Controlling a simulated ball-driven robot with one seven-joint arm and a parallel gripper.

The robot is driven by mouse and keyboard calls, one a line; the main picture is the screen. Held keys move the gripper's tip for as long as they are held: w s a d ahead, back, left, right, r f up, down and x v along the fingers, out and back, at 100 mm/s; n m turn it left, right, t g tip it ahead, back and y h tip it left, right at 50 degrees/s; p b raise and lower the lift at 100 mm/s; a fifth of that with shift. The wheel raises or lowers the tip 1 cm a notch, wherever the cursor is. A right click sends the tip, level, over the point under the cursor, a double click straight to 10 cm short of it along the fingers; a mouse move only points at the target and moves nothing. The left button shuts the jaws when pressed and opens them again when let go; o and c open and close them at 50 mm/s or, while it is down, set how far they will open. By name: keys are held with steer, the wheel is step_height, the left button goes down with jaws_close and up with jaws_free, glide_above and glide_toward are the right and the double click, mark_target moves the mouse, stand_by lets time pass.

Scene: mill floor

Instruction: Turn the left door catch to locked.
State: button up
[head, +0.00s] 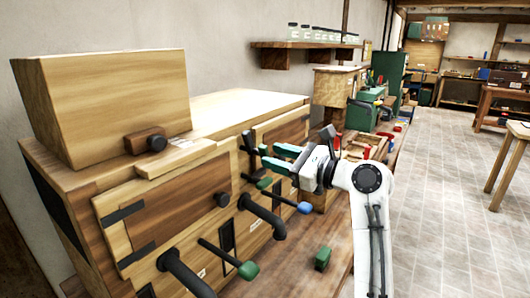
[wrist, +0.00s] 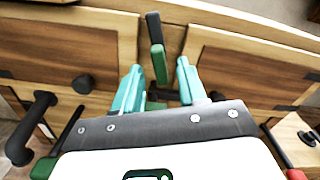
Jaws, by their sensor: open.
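A slim catch with a black upper part and a green lower part (wrist: 157,55) stands between two wooden doors in the wrist view, nearly upright and slightly tilted. In the head view a dark catch (head: 248,141) shows on the cabinet front just left of my gripper. The left door (head: 165,203) is closed and has a round black knob (head: 222,200). My gripper (head: 270,157) is open, its teal fingers pointing at the cabinet front. In the wrist view the fingers (wrist: 159,80) lie either side of the catch's green lower end; I cannot tell whether they touch it.
Below the doors, a green-ended lever (head: 248,270), a blue-ended lever (head: 304,207) and black curved pipes (head: 262,215) stick out from the cabinet. A wooden box (head: 105,105) stands on top. A green block (head: 322,258) lies on the bench. Tiled floor is open to the right.

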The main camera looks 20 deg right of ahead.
mark_target(268, 155)
steer(key=shift+x, duration=1.85)
steer(key=shift+c, duration=0.2)
jaws_close()
